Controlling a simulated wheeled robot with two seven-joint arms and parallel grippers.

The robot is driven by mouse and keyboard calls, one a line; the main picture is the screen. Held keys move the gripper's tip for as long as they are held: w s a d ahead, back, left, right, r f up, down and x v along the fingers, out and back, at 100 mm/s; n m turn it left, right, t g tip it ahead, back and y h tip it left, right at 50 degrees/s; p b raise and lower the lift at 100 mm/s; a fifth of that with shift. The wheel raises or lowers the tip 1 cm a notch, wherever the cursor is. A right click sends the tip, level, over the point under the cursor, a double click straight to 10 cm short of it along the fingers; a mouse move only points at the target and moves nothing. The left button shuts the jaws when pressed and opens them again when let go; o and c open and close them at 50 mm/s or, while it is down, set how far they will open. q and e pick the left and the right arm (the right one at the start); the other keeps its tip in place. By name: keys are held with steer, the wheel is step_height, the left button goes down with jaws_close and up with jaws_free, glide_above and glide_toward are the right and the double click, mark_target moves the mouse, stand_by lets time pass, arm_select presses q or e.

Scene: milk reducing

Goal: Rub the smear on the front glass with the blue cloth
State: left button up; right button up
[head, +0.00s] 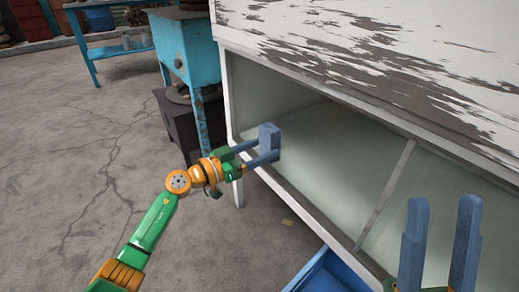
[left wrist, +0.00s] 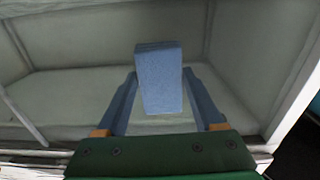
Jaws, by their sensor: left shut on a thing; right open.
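The blue cloth (head: 268,136) looks like a small, thick pad. My left gripper (head: 264,151) is shut on it and holds it upright at the left part of the white cabinet's front. In the left wrist view the cloth (left wrist: 158,78) stands between the two blue fingers (left wrist: 163,92). The front glass (head: 335,150) is a pale, see-through panel in the cabinet's frame. I cannot tell whether the cloth touches it. I cannot make out a smear; the cloth may hide it. My right gripper (head: 442,212) is open and empty at the lower right, before the cabinet.
The peeling white cabinet top (head: 370,45) overhangs the glass, and a frame bar (head: 385,195) divides the front. A blue bin (head: 335,275) sits low at the bottom. A turquoise stand (head: 187,50) and a blue table (head: 120,50) stand behind left.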

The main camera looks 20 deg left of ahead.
arm_select(q)
steer(key=shift+w+d, duration=0.3)
steer(key=shift+w, duration=0.1)
steer(key=s+d+p, duration=0.1)
steer(key=p, duration=0.1)
steer(key=s+d+p, duration=0.1)
steer(key=p, duration=0.2)
steer(key=shift+s+d+r, duration=0.15)
steer(key=shift+d+r, duration=0.15)
steer(key=shift+s+d+f+p, duration=0.2)
steer(key=shift+d+p, duration=0.05)
steer(key=shift+p, duration=0.05)
steer(key=shift+w, duration=0.2)
steer(key=shift+w+a+f+b, duration=0.1)
steer(key=shift+w+a+b, duration=0.2)
steer(key=shift+w+a, duration=0.3)
steer(key=shift+w+a+b, duration=0.3)
steer(key=shift+w+a, duration=0.05)
steer(key=shift+a, duration=0.3)
steer(key=shift+w+a, duration=0.2)
steer(key=shift+a, duration=0.1)
